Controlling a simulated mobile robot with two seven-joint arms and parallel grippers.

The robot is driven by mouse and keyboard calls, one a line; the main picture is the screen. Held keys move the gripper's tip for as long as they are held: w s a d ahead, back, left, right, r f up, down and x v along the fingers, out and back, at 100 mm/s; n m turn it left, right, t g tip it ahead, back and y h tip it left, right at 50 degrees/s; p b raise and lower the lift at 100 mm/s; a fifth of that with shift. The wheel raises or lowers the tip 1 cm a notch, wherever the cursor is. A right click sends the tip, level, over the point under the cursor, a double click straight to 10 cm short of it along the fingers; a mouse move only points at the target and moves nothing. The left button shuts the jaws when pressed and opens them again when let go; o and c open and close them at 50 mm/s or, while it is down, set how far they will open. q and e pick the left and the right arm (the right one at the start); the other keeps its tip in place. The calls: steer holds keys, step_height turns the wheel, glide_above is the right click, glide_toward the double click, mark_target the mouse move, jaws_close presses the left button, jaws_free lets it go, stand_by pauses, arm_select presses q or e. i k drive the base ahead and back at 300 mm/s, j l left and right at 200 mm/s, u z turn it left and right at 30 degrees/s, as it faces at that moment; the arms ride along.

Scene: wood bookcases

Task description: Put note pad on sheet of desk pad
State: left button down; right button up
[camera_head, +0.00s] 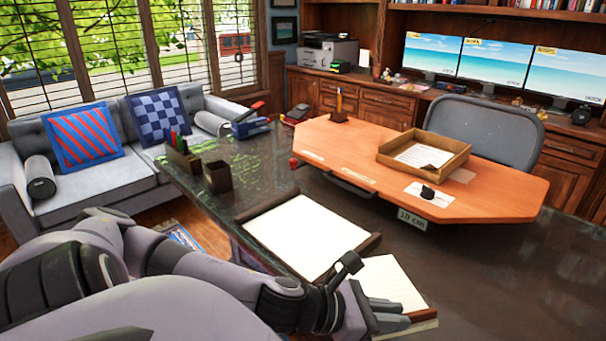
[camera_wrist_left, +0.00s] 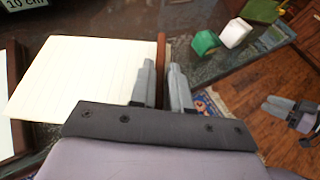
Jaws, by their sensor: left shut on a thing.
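The note pad (camera_head: 395,280) is a lined cream pad with a brown binding edge, at the front of the dark desk. My left gripper (camera_head: 398,314) is shut on its brown edge; in the left wrist view the fingers (camera_wrist_left: 160,70) stand on both sides of that edge and the lined page (camera_wrist_left: 85,75) spreads to the left. The desk pad (camera_head: 370,246) has a white sheet (camera_head: 308,235) between brown side strips and lies just left of the note pad. The sheet is bare. The gap under the note pad is hard to judge.
A raised orange wooden board (camera_head: 340,150) behind holds an open tray (camera_head: 465,165). A pen holder (camera_head: 182,155) and a dark cup (camera_head: 218,176) stand on the desk's left. In the left wrist view, green and white objects (camera_wrist_left: 205,43) lie near the desk edge.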

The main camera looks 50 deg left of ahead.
mark_target(305, 230)
steer(key=k+j, duration=0.1)
steer(key=j, duration=0.25)
steer(key=j+z, duration=0.15)
steer(key=j, duration=0.25)
steer(key=k+j, duration=0.15)
steer(key=j, duration=0.2)
steer(key=k+j+z, duration=0.1)
steer(key=j, duration=0.25)
